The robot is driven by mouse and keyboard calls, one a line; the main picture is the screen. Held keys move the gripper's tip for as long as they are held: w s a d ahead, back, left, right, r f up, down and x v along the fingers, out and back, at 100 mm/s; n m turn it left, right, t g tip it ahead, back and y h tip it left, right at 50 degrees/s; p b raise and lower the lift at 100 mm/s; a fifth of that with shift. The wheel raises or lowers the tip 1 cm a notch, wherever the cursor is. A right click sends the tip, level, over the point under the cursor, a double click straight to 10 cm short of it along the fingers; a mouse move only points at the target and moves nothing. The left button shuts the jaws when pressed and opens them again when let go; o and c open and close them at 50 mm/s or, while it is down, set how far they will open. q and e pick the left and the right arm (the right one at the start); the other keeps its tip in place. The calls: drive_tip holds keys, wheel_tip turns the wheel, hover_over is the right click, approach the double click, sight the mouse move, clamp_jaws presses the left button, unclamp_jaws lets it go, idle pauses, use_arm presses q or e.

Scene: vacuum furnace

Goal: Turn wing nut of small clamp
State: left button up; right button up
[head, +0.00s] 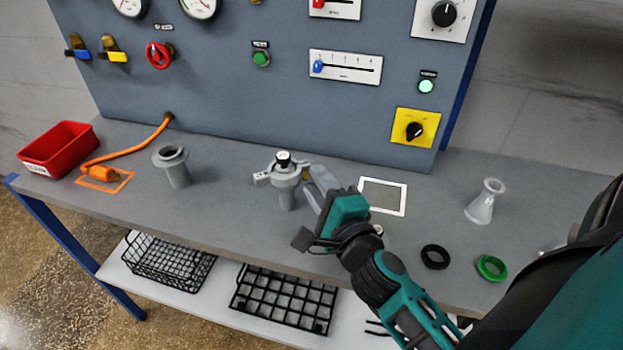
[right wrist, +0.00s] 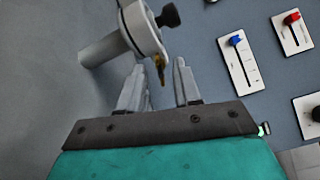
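The small clamp (head: 264,179) is a light grey ring around the top flange of a grey pipe stub (head: 286,198) that stands upright on the bench. The brass wing nut (head: 305,174) shows at the clamp's right side; in the right wrist view the wing nut (right wrist: 160,68) lies between the fingertips, with gaps visible on both sides. My right gripper (head: 315,186) is open beside the clamp; its fingers also show in the right wrist view (right wrist: 160,75). My left gripper is not in view.
A grey flanged pipe (head: 172,166) stands to the left, by a red bin (head: 58,148) and an orange hose (head: 130,154). A glass-like funnel piece (head: 485,203), a black ring (head: 434,257) and a green ring (head: 491,267) are at right. The control panel (head: 220,100) rises behind.

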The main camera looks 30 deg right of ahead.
drive_tip(key=shift+s, duration=0.1)
drive_tip(key=shift+c, duration=0.2)
clamp_jaws()
idle(0.5)
drive_tip(key=m+p, duration=0.1)
drive_tip(key=m, duration=0.5)
drive_tip(key=shift+m, duration=0.4)
drive_tip(key=m, duration=0.4)
drive_tip(key=shift+m+p, duration=0.3)
drive_tip(key=shift+p, duration=0.1)
drive_tip(key=shift+m, duration=1.8)
